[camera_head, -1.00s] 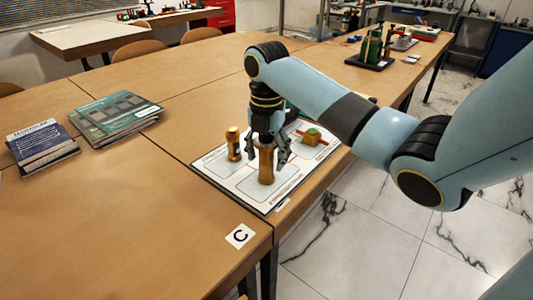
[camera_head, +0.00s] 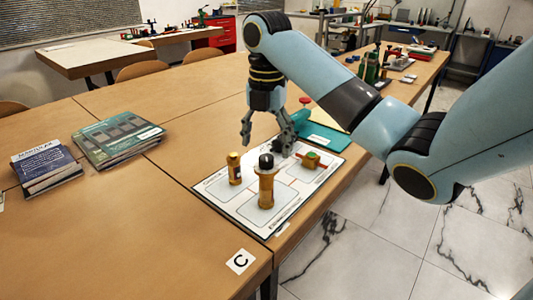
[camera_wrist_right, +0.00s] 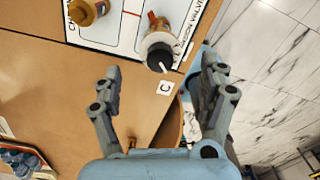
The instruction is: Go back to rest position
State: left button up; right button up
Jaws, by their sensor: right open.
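My right gripper (camera_head: 266,138) is open and empty. It hangs above the white board (camera_head: 244,206), behind and above a tall brass fitting (camera_head: 266,190) with a black knob. In the right wrist view, the two fingers (camera_wrist_right: 162,72) are spread wide with nothing between them. The fitting's black knob (camera_wrist_right: 160,58) shows beyond the fingertips, apart from them. A shorter brass fitting (camera_head: 234,170) stands to its left, and also shows in the wrist view (camera_wrist_right: 86,10). My left gripper is not in view.
Stacked books and magazines (camera_head: 118,138) (camera_head: 45,166) lie on the table's left. A card marked C (camera_head: 240,261) lies near the front edge. A teal item (camera_head: 322,136) and bench equipment (camera_head: 372,68) are beyond the board. The table's middle is clear.

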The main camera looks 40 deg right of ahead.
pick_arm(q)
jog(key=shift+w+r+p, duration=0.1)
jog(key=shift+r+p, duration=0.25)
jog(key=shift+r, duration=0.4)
pick_arm(e)
jog(key=shift+r, duration=0.75)
jog(key=shift+f, duration=0.1)
